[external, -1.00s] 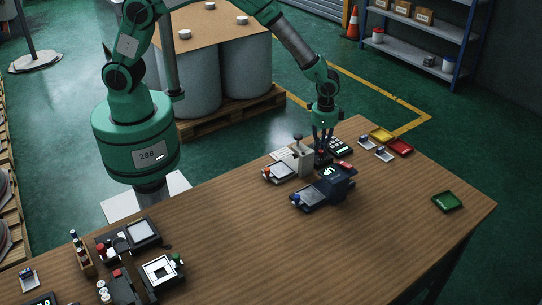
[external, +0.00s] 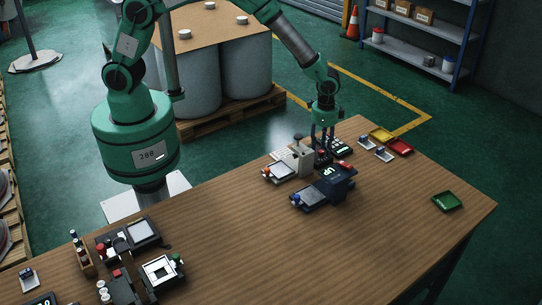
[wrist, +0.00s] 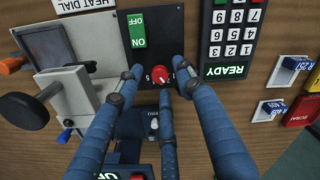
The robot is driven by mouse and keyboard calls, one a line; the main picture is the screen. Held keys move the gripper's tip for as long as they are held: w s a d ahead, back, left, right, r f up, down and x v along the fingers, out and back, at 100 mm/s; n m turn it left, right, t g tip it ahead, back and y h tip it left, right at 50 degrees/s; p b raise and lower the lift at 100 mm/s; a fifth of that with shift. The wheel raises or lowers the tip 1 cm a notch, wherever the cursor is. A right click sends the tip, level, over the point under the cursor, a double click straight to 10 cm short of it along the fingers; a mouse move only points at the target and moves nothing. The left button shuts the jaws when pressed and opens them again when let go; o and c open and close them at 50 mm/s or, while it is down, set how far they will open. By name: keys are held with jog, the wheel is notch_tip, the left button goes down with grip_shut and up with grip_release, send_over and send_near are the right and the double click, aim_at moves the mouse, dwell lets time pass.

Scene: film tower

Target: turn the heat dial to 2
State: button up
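The heat dial (wrist: 158,75) is a small red knob on a dark panel (wrist: 157,25), with white numerals beside it, partly covered by my fingers. A card reading HEAT DIAL (wrist: 85,4) lies upside down at the top left of the wrist view. My gripper (wrist: 161,78) has blue fingers spread around the knob; one sits left, one right and one below it. I cannot tell whether any finger touches the knob. In the external view my gripper (external: 322,140) points down at the panel, and the knob is mostly hidden. I cannot read the dial's setting surely.
A grey press-like device (wrist: 65,90) with a dark handle stands close left of my fingers. A keypad with a READY display (wrist: 232,35) is close right. A dark blue machine (external: 335,183) stands in front. The table's right front (external: 400,220) is clear.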

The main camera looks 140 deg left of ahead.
aim_at(321, 152)
notch_tip(321, 152, up, 11)
jog(key=shift+r, duration=0.2)
dwell(0.4)
dwell(0.4)
jog(key=w+d+r+m+t+y, duration=0.1)
jog(key=d+r+m, duration=0.1)
jog(key=d+r, duration=1.2)
jog(key=w+d+r+m+t, duration=0.1)
jog(key=d+r, duration=1)
jog(key=d, duration=0.5)
jog(key=s+d+r+m+t, duration=0.1)
jog(key=s+d+r, duration=0.25)
jog(key=d, duration=0.45)
jog(key=s+d+r+m+t, duration=0.1)
jog(key=s+d+r, duration=0.2)
jog(key=s+d, duration=0.3)
jog(key=s+d+m+t+h, duration=0.1)
jog(key=s+d+m, duration=0.1)
jog(key=s+d, duration=0.9)
jog(key=shift+s+d+t, duration=0.3)
jog(key=shift+s+d, duration=0.1)
jog(key=shift+s, duration=0.5)
